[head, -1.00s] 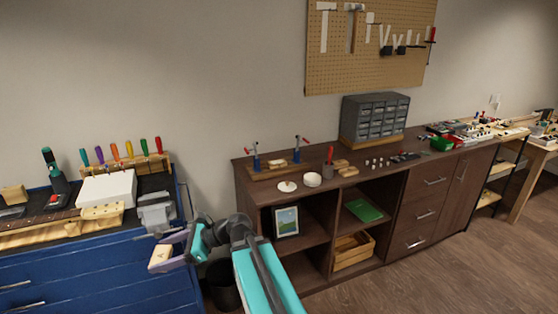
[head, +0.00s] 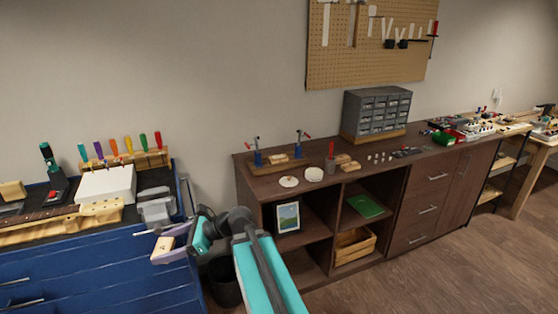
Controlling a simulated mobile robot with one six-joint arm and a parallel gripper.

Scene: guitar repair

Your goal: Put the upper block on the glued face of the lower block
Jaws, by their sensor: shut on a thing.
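My gripper (head: 174,246) is at the lower left, in front of the blue cabinet, shut on a small pale wooden block (head: 162,247), likely the upper block. A lighter wooden block (head: 278,158) lies on a wooden board (head: 268,168) on the dark brown cabinet, between two blue clamps with red handles, the left clamp (head: 258,155) and the right clamp (head: 298,147). It is likely the lower block; I cannot make out glue on it. My gripper is well to the left of it and apart from it.
The brown cabinet top (head: 375,173) also holds two white round dishes (head: 289,181), a red-handled brush in a cup (head: 330,162), small wooden pieces (head: 349,166) and a grey drawer unit (head: 375,112). A blue tool cabinet (head: 100,265) stands left, a dark bin (head: 224,284) between them.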

